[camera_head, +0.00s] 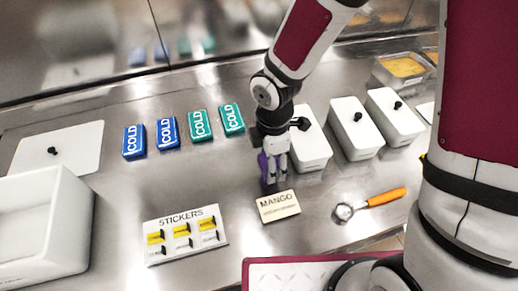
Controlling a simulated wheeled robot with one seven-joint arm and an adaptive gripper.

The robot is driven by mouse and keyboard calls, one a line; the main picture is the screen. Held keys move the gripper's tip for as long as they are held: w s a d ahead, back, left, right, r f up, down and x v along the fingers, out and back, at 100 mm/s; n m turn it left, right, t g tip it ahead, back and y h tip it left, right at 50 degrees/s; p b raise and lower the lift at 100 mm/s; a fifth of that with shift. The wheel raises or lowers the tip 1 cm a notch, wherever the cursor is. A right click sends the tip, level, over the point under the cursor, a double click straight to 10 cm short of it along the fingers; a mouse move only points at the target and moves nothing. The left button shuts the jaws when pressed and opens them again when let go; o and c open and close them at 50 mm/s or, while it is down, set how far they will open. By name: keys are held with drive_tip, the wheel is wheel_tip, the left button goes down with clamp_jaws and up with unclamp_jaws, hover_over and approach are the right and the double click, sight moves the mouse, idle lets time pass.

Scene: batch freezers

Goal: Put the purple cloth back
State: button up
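My gripper (273,170) points down near the middle of the steel counter, just behind the mango card. A small purple patch (263,163), which looks like the purple cloth, shows at the left side of the fingers. A darker part runs down below it, close to the counter. The fingers and arm hide much of it. I cannot tell whether the fingers are closed on the cloth or only beside it, nor whether it touches the counter.
A MANGO card (279,206) lies just in front of the gripper. A stickers board (185,235), blue and green COLD packs (166,132), white lidded tubs (360,128), an orange-handled scoop (385,197) and a large white bin (45,225) surround it. The counter left of the gripper is clear.

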drive_tip(key=w, duration=0.2)
drive_tip(key=w+a, duration=0.1)
drive_tip(key=w, duration=0.1)
drive_tip(key=w+a, duration=0.1)
drive_tip(key=w, duration=0.1)
drive_tip(key=shift+a+f, duration=0.2)
drive_tip(key=shift+f, duration=0.1)
drive_tip(key=shift+w+a+f+p, duration=0.1)
drive_tip(key=shift+w+f+p, duration=0.1)
drive_tip(key=shift+f, duration=0.7)
drive_tip(key=shift+w+f+p, duration=0.1)
drive_tip(key=shift+f+p, duration=0.05)
drive_tip(key=shift+f, duration=0.75)
drive_tip(key=shift+f, duration=0.1)
drive_tip(key=shift+f, duration=0.1)
drive_tip(key=o, duration=1.1)
wheel_tip(320, 180, up, 12)
drive_tip(key=shift+r, duration=0.2)
drive_tip(key=shift+r, duration=0.1)
